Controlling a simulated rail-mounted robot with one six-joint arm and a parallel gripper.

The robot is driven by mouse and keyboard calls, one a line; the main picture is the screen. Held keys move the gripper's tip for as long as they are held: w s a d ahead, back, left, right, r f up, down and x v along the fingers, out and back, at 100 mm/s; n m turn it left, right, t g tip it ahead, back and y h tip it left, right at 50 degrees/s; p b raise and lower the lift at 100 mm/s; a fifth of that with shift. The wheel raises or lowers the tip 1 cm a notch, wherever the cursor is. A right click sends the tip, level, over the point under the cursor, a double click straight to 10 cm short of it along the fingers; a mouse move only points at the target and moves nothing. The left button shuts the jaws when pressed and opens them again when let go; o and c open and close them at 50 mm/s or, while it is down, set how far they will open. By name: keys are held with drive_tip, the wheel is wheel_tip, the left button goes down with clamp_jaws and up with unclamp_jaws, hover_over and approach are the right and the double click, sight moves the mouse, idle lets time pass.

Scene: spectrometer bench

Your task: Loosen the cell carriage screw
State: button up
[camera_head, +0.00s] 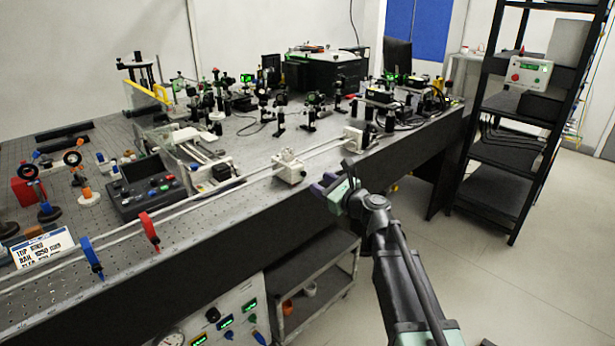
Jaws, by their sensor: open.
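A small off-white carriage (289,172) sits on the pale double rail (235,188) along the bench's front edge, near the middle of the view. It has a small raised part on top; I cannot make out its screw at this size. My gripper (322,190) is open and empty. It is in front of the bench edge, to the right of and lower in the picture than the carriage, and apart from it. My arm reaches in from the lower right.
A white end block (352,138) is at the rail's right. A dark button box (150,188) is behind. A black shelf rack (510,150) stands right; floor between is clear.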

sight(305, 174)
drive_tip(key=x, duration=0.6)
drive_tip(key=shift+a, duration=0.1)
clamp_jaws()
